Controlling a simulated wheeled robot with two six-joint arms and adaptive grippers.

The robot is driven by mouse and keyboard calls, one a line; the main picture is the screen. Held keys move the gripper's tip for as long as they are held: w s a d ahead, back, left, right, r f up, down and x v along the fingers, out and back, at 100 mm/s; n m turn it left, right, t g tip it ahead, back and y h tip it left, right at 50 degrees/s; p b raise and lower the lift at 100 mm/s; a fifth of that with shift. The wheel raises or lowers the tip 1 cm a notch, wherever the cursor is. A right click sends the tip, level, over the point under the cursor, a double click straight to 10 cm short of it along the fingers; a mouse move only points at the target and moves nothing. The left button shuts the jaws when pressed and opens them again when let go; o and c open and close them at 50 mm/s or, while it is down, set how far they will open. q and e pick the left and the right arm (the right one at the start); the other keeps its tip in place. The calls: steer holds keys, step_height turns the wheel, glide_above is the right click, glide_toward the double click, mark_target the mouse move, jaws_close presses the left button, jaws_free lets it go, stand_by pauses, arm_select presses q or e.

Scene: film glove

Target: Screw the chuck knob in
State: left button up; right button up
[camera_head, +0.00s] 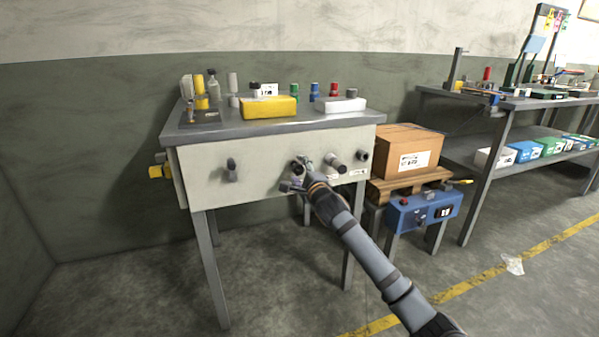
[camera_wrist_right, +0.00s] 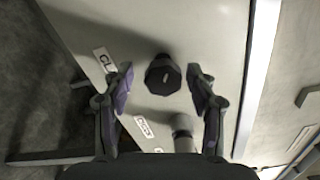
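The light panel (camera_head: 265,161) on the front of the grey table carries several knobs in a row. My right gripper (camera_head: 302,174) is in front of the panel at a dark knob (camera_head: 297,166). In the right wrist view, a black faceted knob (camera_wrist_right: 163,75) shows between the spread fingertips of my right gripper (camera_wrist_right: 160,86), with a gap on both sides. I cannot tell for sure which knob is the chuck knob, because the labels are too small to read fully. My left gripper is not in view.
A grey cylindrical knob (camera_wrist_right: 182,132) is close to my right gripper. Other knobs (camera_head: 232,171) and (camera_head: 362,156) sit left and right. A cardboard box (camera_head: 408,150) stands on a wooden stand at right, above a blue control box (camera_head: 424,211).

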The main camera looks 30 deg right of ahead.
mark_target(301, 171)
steer(key=shift+r, duration=0.1)
steer(key=v, duration=0.6)
steer(key=shift+d, duration=0.1)
steer(key=shift+v, duration=0.8)
